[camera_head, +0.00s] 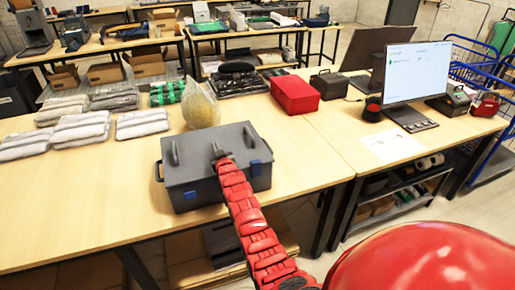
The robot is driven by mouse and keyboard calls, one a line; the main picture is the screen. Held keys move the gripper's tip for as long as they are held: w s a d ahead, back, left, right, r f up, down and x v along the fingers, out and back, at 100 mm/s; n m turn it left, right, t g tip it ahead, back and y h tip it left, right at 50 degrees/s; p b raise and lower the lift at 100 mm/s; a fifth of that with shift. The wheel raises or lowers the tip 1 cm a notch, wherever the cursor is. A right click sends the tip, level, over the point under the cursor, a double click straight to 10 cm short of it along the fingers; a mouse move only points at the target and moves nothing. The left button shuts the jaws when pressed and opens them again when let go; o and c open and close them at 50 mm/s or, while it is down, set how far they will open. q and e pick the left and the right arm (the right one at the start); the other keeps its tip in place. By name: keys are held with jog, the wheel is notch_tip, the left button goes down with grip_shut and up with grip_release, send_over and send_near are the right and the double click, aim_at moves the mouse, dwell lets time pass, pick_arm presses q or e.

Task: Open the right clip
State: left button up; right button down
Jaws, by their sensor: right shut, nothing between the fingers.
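A grey toolbox (222,184) stands on the front wooden table with its lid down. Two blue clips are on its front face. The right clip (256,169) is right of my red arm, and the left clip (190,196) is left of it. Whether either clip is latched is too small to tell. My right gripper (218,149) is over the middle of the lid, up and left of the right clip and apart from it. It is shut and empty. My right forearm hides the middle of the box's front. My left gripper is out of view.
Folded grey garments (78,131) and a clear bag (200,106) lie behind the box. A red case (294,95) is at the back right. A monitor (416,73) stands on the right table. The table left of the box is clear.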

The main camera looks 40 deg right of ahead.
jog(key=d+g, duration=0.1)
jog(key=w+d+r+g, duration=0.1)
jog(key=d, duration=0.1)
jog(key=d+g+p, duration=0.1)
jog(key=shift+w+d+r+m, duration=0.15)
jog(key=shift+d+m, duration=0.05)
jog(key=shift+m, duration=0.1)
jog(key=d+g, duration=0.1)
jog(key=s+d+r+g+p, duration=0.1)
jog(key=d+g, duration=0.1)
jog(key=shift+s+d+r+y+p, duration=0.2)
jog(key=shift+r+y+p, duration=0.1)
jog(key=shift+y, duration=0.1)
jog(key=s+r+g, duration=0.1)
jog(key=s+d+r+g+p, duration=0.1)
jog(key=s+d+g+y, duration=0.1)
jog(key=s, duration=0.1)
jog(key=shift+s+d+r+m, duration=0.1)
jog(key=shift+r+m, duration=0.3)
jog(key=s+r+g+y+p, duration=0.1)
jog(key=s+r+g, duration=0.2)
jog(key=s, duration=0.3)
jog(key=shift+s+r+g+y, duration=0.3)
jog(key=shift+s+r+g, duration=0.05)
jog(key=shift+r+g, duration=0.05)
jog(key=shift+d+f, duration=0.15)
